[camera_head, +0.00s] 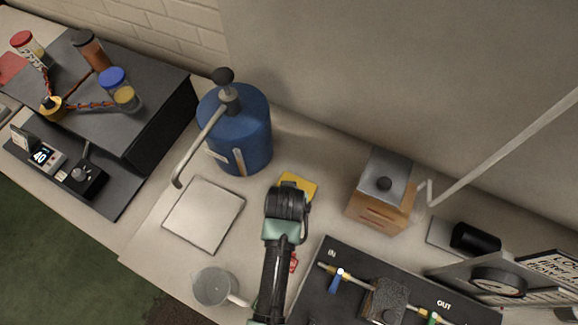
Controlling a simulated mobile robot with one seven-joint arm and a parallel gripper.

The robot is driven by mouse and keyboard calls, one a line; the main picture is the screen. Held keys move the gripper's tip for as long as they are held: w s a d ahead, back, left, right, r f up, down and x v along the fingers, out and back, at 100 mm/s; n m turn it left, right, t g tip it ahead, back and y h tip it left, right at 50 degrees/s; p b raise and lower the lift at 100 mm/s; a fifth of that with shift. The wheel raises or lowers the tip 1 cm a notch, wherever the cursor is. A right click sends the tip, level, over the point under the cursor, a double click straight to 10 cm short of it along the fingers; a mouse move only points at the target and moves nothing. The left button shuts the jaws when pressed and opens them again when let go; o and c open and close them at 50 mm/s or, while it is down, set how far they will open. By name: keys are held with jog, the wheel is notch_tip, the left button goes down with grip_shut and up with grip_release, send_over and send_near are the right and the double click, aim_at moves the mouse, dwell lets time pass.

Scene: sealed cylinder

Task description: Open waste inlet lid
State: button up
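A small wooden box (373,211) stands on the counter right of centre. Its grey metal lid (387,168) has a black round knob and lies flat and closed on top. No label I can read marks it as the waste inlet. My arm reaches up from the bottom centre and ends in a dark rounded part (287,201), left of the box and apart from it. The fingers of my gripper are hidden beneath or behind this part, so I cannot see whether they hold anything.
A blue cylinder with a lever pump (240,135) stands behind left. A white square plate (204,214), a clear mug (212,287) and a yellow block (302,184) lie near my arm. A black panel with valves (350,296) fills the front right. A pale slanted bar (505,146) rises right of the box.

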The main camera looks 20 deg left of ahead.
jog(key=shift+w+f, duration=0.15)
jog(key=shift+f, duration=0.1)
grip_shut()
dwell(1.4)
